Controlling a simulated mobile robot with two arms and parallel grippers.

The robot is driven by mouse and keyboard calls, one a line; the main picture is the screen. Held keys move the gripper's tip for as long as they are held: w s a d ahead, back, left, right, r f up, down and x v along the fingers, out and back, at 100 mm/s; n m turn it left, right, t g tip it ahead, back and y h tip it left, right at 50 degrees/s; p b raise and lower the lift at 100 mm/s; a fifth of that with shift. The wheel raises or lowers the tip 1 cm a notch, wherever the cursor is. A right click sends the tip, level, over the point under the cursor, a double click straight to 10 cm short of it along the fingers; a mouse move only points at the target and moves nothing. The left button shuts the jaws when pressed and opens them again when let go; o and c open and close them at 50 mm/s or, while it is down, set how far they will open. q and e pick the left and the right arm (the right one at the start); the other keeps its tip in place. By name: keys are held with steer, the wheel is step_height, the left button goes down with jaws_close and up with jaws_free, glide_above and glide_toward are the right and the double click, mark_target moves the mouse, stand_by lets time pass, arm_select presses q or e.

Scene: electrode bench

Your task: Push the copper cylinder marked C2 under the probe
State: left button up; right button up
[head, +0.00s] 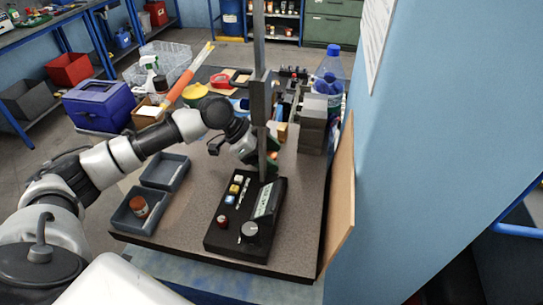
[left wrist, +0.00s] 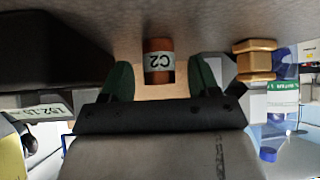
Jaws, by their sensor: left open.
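The copper cylinder marked C2 (left wrist: 158,62) stands on the bench top in the left wrist view, its pale label upside down in the picture. My left gripper (left wrist: 162,82) is open, with one dark green finger on each side of the cylinder; I cannot tell whether either touches it. In the head view my left gripper (head: 262,153) is at the bench behind the upright grey post (head: 263,100), which partly hides it. I cannot make out the probe's tip or its distance from C2. My right gripper is not in view.
A black control box (head: 220,234) with a knob stands in front of the post. Two grey trays lie left of it; the nearer tray (head: 122,221) holds a reddish-brown cylinder (head: 139,206). A brass-coloured piece (left wrist: 255,62) stands beside the gripper. A bottle (head: 329,75) stands at the back.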

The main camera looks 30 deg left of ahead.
arm_select(q)
steer(key=b+v, duration=0.2)
steer(key=v, duration=0.7)
steer(key=shift+a+f+b, duration=0.1)
steer(key=shift+a+b, duration=0.05)
steer(key=shift+b, duration=0.15)
steer(key=shift+s+a+r, duration=0.2)
steer(key=shift+a+r, duration=0.15)
steer(key=shift+r, duration=0.15)
